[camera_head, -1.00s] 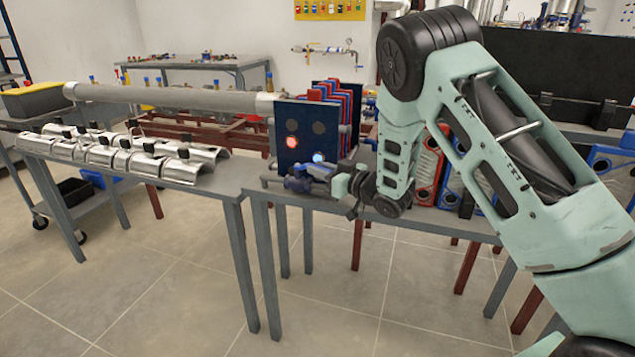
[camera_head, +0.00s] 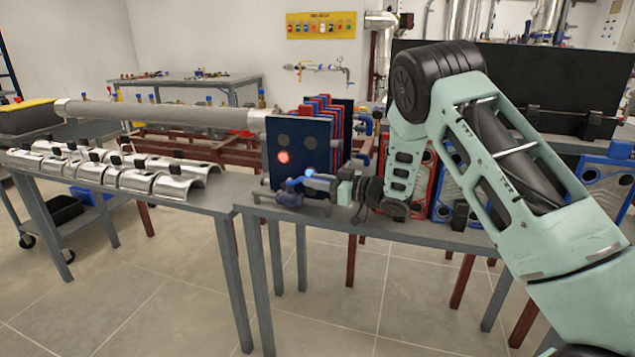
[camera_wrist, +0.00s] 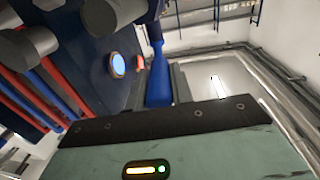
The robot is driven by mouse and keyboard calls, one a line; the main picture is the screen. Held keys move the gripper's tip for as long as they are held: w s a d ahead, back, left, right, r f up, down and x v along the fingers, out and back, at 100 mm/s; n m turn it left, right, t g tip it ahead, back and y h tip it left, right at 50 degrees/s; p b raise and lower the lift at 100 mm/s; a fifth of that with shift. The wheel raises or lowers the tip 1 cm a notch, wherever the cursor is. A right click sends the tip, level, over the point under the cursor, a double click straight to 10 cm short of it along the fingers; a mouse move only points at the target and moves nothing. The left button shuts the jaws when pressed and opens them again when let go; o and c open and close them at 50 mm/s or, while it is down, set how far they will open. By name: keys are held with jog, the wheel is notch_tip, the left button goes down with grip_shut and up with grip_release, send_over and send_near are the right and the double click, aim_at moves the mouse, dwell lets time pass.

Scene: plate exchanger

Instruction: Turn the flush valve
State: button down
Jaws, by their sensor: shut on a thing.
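The flush valve's blue lever (camera_wrist: 158,78) shows in the wrist view, running down behind the dark bar of my wrist. In the head view the blue valve handle (camera_head: 320,183) lies low at the front of the plate exchanger (camera_head: 268,140), near a glowing blue disc (camera_head: 310,173). A glowing red disc (camera_head: 283,157) sits above it to the left. My gripper (camera_head: 333,187) reaches in from the right at handle height and is shut on the handle.
The exchanger stands on a grey table (camera_head: 430,232). Curved metal covers (camera_head: 130,175) lie on the table at left, with a long grey pipe (camera_head: 165,115) behind. Plate units (camera_head: 595,180) stand at right. The floor in front is open.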

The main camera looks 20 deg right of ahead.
jog(key=c, duration=1.2)
grip_release()
jog(key=b+v, duration=0.1)
jog(key=v, duration=1.6)
jog(key=shift+s, duration=0.2)
jog(key=shift+d+r, duration=0.1)
jog(key=shift+r, duration=0.05)
